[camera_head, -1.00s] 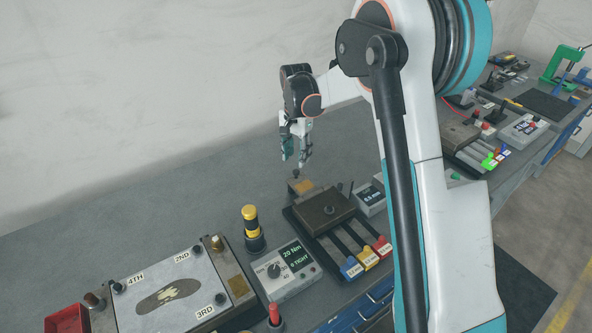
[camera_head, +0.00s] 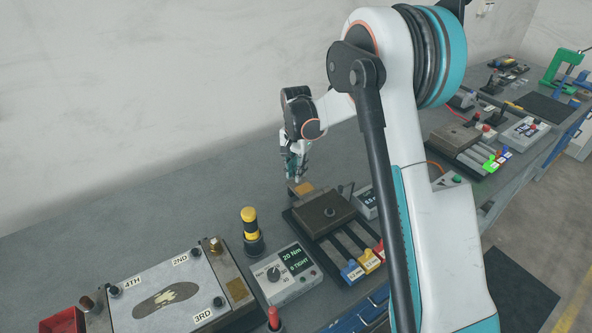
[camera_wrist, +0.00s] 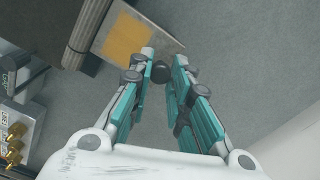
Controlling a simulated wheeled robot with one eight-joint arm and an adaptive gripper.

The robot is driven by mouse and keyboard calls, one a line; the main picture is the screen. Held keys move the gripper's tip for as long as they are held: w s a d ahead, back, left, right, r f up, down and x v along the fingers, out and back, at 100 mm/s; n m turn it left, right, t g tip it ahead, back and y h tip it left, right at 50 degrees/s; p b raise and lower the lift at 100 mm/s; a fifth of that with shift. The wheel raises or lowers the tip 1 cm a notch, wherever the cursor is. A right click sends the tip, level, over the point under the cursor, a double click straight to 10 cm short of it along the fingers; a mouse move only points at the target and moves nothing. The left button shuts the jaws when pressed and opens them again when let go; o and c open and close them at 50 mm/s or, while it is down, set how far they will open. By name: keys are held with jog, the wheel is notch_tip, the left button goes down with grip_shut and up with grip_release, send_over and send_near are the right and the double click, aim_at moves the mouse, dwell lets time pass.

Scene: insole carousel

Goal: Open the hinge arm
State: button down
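A dark brown block fixture (camera_head: 325,211) lies on the bench, with a small plate (camera_head: 311,184) at its far-left end. That plate has a yellow-orange pad, clear in the wrist view (camera_wrist: 127,40). A small dark knob (camera_wrist: 160,75) stands at the plate's edge; I take this plate and knob to be the hinge arm, but cannot be sure. My gripper (camera_head: 297,179) points down just above the knob. In the wrist view my gripper (camera_wrist: 164,62) has its two teal fingers apart, with the knob between their tips. I cannot tell whether they touch it.
A yellow-and-black driver (camera_head: 250,228) stands upright left of the fixture, near a torque box (camera_head: 284,273) reading 20 Nm. A plate with an insole shape (camera_head: 168,283) is at the lower left. Coloured tabs (camera_head: 352,270) line the fixture's front. The bench behind is bare.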

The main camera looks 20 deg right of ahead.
aim_at(304, 189)
jog(key=shift+r, duration=0.1)
jog(key=shift+s+d+r+t+y, duration=0.15)
jog(key=shift+s+r+t, duration=0.15)
jog(key=shift+r+t, duration=0.15)
jog(key=shift+s+r+t+y, duration=0.15)
jog(key=shift+s+r+t, duration=0.15)
jog(key=shift+t, duration=0.25)
jog(key=shift+s+d+r+t+y, duration=0.2)
jog(key=shift+s+r+t, duration=0.2)
jog(key=shift+t, duration=0.2)
jog(key=shift+s+d+r+t+y, duration=0.1)
jog(key=shift+s+r+t+y, duration=0.1)
jog(key=shift+s+r+t, duration=0.3)
jog(key=t+b, duration=0.1)
jog(key=s+r+t+b, duration=0.1)
jog(key=shift+s+d+t+y, duration=0.25)
jog(key=shift+d+t+y, duration=0.05)
jog(key=shift+t+y, duration=0.1)
jog(key=s+t, duration=0.1)
jog(key=s+t+b, duration=0.1)
jog(key=d+r+t+y+b, duration=0.1)
jog(key=shift+s, duration=0.4)
jog(key=shift+s+d+r, duration=0.1)
jog(key=shift+s+d, duration=0.1)
jog(key=shift+s, duration=0.85)
jog(key=shift+s+d+b, duration=0.25)
jog(key=shift+s+b, duration=0.2)
jog(key=shift+s, duration=0.5)
